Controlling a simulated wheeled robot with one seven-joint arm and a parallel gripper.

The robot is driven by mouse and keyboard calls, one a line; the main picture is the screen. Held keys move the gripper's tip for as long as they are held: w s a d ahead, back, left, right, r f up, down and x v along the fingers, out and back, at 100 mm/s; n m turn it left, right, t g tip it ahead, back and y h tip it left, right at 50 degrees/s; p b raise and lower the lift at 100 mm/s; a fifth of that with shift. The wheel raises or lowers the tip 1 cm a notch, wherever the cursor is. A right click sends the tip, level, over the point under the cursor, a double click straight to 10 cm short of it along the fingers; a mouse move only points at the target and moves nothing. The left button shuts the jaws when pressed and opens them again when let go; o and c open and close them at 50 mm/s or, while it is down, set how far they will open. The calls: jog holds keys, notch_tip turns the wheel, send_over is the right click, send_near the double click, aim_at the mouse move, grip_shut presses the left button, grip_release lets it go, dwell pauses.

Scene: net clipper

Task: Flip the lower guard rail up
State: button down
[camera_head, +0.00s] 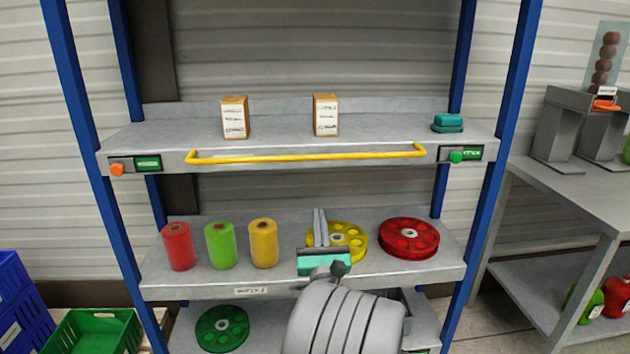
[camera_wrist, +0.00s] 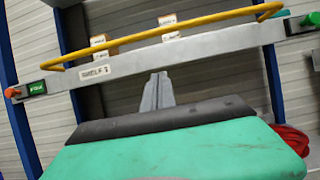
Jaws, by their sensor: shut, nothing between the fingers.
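One yellow guard rail (camera_head: 305,157) runs along the front of the upper shelf; it also crosses the top of the wrist view (camera_wrist: 165,37). Its exact tilt is hard to judge. I see no second rail on the shelf below. My gripper (camera_head: 319,212) is in front of and over the middle shelf, below the yellow rail and apart from it. Its two grey fingers are together and point up and away, with nothing between them. In the wrist view the shut fingers (camera_wrist: 158,80) stand below the front edge of the upper shelf. My arm hides part of the bottom shelf.
The upper shelf (camera_head: 380,130) bears two small boxes and a teal item. The middle shelf (camera_head: 205,284) bears red, green and yellow spools, plus yellow and red discs close to my gripper. Blue posts flank the rack. A grey table (camera_head: 575,185) stands at right.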

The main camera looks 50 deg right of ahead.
jog(key=shift+w+r, duration=0.1)
jog(key=w+d+r+p, duration=0.5)
jog(key=d+r+p, duration=0.1)
jog(key=r+p, duration=0.1)
jog(key=shift+w+r, duration=0.2)
jog(key=shift+r, duration=0.35)
